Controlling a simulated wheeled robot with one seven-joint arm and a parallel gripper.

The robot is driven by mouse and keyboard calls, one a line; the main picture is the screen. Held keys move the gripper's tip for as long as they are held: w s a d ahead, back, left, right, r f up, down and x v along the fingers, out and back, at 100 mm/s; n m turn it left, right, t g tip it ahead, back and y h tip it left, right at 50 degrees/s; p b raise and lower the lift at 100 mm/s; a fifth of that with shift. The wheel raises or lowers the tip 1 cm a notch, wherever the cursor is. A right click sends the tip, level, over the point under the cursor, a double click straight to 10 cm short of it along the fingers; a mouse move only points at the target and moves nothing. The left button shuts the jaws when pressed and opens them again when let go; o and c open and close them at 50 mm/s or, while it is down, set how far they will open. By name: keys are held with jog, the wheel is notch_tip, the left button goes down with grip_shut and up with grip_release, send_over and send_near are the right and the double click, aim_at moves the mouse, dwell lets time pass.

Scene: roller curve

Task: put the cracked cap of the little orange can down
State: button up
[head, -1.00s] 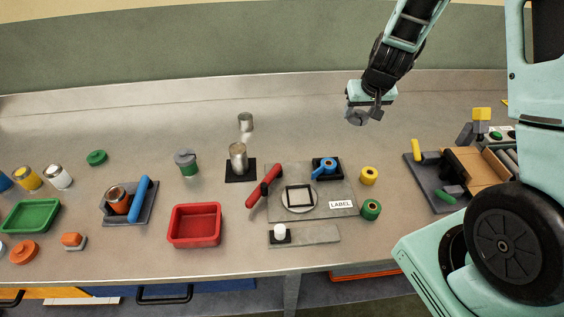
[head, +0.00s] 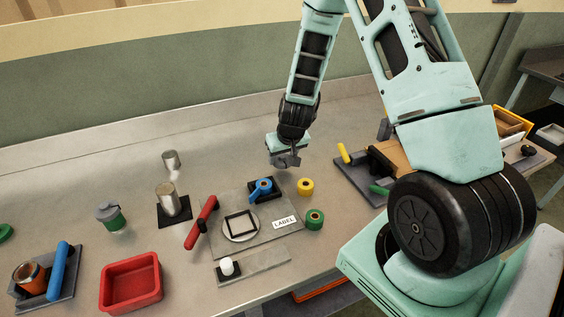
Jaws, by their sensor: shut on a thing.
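My gripper (head: 283,157) is shut on a small grey piece (head: 288,161), which looks like the cap. It is held above the bench, just behind the blue-handled clamp. The jaws partly hide the piece, and any crack is too small to see. The little orange can (head: 30,276) stands at the lower left in a dark holder with a blue bar (head: 58,270). Its top looks dark and brownish.
A red tray (head: 131,284) is at the front left. The grey plate (head: 270,237) carries a red handle, a blue clamp (head: 262,189) and a label. Yellow (head: 306,186) and green (head: 315,219) rolls stand right of it. Bare bench lies behind the metal cans (head: 170,160).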

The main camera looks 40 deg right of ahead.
aim_at(284, 161)
jog(key=shift+f, duration=1.4)
jog(key=shift+f, duration=0.15)
jog(key=o, duration=1.1)
